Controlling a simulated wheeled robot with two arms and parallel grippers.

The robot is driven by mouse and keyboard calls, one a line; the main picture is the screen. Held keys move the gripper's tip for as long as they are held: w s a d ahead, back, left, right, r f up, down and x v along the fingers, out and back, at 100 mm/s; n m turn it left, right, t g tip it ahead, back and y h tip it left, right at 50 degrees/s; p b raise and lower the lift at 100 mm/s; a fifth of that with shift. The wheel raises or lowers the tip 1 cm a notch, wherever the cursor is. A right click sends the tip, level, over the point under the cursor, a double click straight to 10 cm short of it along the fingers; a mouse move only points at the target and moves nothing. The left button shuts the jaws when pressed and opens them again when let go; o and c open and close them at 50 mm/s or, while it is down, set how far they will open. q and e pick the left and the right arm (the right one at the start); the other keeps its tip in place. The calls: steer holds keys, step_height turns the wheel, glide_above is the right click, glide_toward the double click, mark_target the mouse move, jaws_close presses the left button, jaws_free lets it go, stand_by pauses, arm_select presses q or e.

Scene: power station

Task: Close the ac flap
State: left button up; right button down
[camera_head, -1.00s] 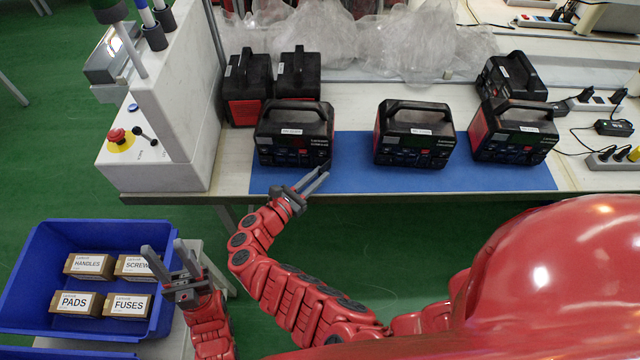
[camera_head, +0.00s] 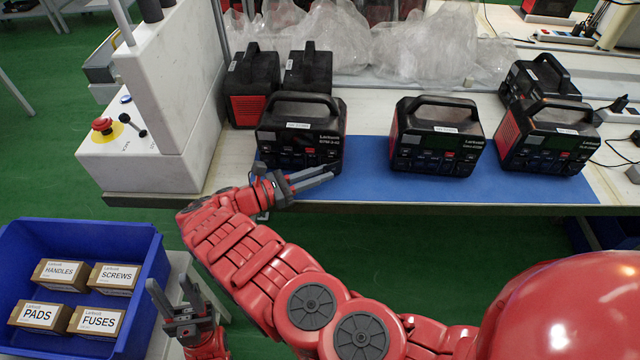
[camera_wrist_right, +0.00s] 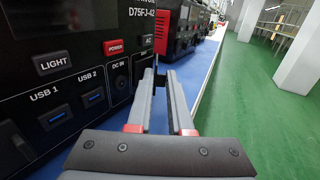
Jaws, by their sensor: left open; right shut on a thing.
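A black power station (camera_head: 300,135) with a top handle stands at the left of the blue mat. My right gripper (camera_head: 333,170) is in front of its lower right front. In the right wrist view, the front panel (camera_wrist_right: 75,95) shows LIGHT, POWER, AC, USB and DC IN labels. My right gripper (camera_wrist_right: 160,76) points along this panel, near its right edge. A small black piece, seemingly the ac flap (camera_wrist_right: 160,80), is between its fingertips, below the AC button (camera_wrist_right: 147,41). The fingers mostly hide it. My left gripper (camera_head: 170,286) is open and empty beside the blue bin.
Another power station (camera_head: 437,135) stands to the right on the blue mat (camera_head: 375,185), with several more around it. A white stand with a red emergency button (camera_head: 102,125) is at left. A blue bin (camera_head: 150,262) holds labelled boxes.

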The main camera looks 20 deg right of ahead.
steer(key=shift+w+g+b, duration=0.1)
steer(key=shift+g+b, duration=0.2)
steer(key=shift+b, duration=0.15)
steer(key=c, duration=0.9)
jaws_free()
